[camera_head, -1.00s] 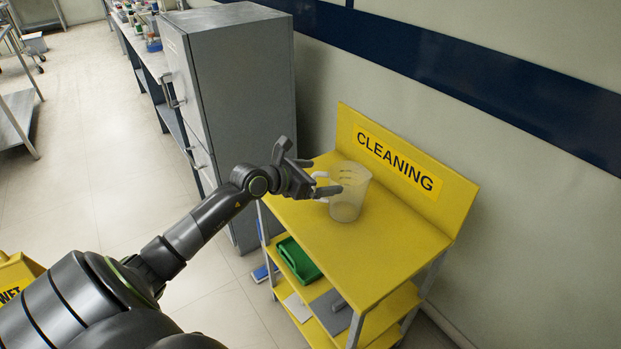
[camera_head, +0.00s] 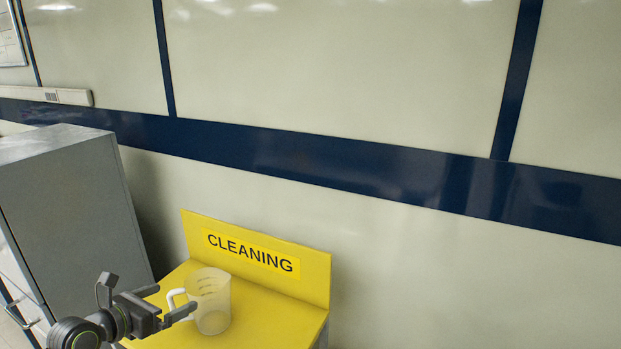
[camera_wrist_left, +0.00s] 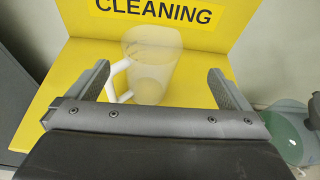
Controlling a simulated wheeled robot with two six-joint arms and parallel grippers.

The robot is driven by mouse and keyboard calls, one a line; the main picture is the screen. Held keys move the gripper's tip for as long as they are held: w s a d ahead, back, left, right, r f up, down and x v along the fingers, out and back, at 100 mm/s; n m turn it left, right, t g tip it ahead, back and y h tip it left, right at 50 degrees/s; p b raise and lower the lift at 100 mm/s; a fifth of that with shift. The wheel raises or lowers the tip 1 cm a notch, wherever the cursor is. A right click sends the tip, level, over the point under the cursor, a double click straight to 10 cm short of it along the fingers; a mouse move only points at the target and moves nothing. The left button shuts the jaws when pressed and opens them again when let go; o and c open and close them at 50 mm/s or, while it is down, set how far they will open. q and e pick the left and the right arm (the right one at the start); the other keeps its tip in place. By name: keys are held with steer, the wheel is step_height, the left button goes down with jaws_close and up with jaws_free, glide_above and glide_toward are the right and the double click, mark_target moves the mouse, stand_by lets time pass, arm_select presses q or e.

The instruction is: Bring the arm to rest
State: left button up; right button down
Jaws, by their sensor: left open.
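My left gripper (camera_head: 175,302) is open and empty, low in the head view, just left of the jug. A clear measuring jug (camera_head: 212,304) with a white handle stands upright on the yellow cart top (camera_head: 262,325). In the head view one fingertip overlaps or lies close to the handle; I cannot tell if they touch. In the left wrist view the two fingers are wide apart, and the jug (camera_wrist_left: 155,68) shows between and beyond them, its handle toward the left finger. My right gripper is not in view.
The cart's raised back panel with a CLEANING label (camera_head: 250,252) stands behind the jug, near the wall. A grey cabinet (camera_head: 75,205) stands to the left. A greenish rounded object (camera_wrist_left: 287,130) shows at the right of the left wrist view. The cart top right of the jug is clear.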

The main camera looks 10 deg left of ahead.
arm_select(q)
steer(key=s+d+r+n+t+h, duration=0.2)
steer(key=s+d+r+n+t, duration=0.1)
steer(key=d+r+n+t, duration=0.15)
steer(key=s+a+r+n+t+y, duration=0.1)
steer(key=s+a+n+t+y, duration=0.1)
steer(key=n+y, duration=0.35)
steer(key=s+a+r+n+t+y, duration=0.2)
steer(key=s+n, duration=0.1)
steer(key=n, duration=0.6)
steer(key=s+a+f+n+g+y, duration=0.4)
steer(key=s+f+n+g+y, duration=0.4)
steer(key=s+f+n+g, duration=0.75)
steer(key=s+d+f+n+g+h, duration=0.2)
steer(key=s+d+f+n+h, duration=0.5)
steer(key=s+d, duration=0.35)
step_height(320, 180, down, 26)
steer(key=a+r+m+g, duration=0.1)
steer(key=a+g, duration=0.1)
steer(key=s+d+f, duration=0.1)
steer(key=s+f, duration=1.3)
steer(key=f, duration=0.1)
steer(key=shift+s+d+f+g, duration=0.2)
steer(key=shift+s+d+g, duration=0.1)
steer(key=shift+s+g, duration=0.1)
